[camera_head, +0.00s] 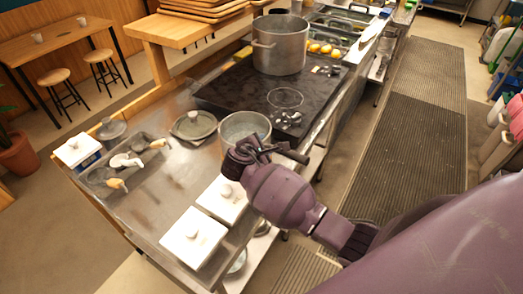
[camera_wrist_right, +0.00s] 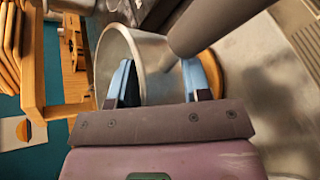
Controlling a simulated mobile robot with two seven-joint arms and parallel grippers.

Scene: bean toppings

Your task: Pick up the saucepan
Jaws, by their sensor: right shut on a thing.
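The saucepan (camera_head: 245,121) is a grey metal pot near the front edge of the steel counter, in front of the hob. Its dark handle (camera_head: 291,156) points right, past my right gripper (camera_head: 256,149). In the right wrist view, the blue fingers of my right gripper (camera_wrist_right: 161,68) are spread at the near side of the saucepan (camera_wrist_right: 152,48), beside its thick grey handle (camera_wrist_right: 212,22). The right gripper is shut on the saucepan; the exact contact is partly hidden. I cannot tell whether the base touches the counter. My left gripper is not in view.
A large pot (camera_head: 280,50) stands on the black hob (camera_head: 235,87). A lidded pan (camera_head: 193,125), a tray with ladles (camera_head: 125,170) and white lidded containers (camera_head: 194,238) occupy the counter (camera_head: 165,200). A floor mat (camera_head: 400,150) lies right of the counter.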

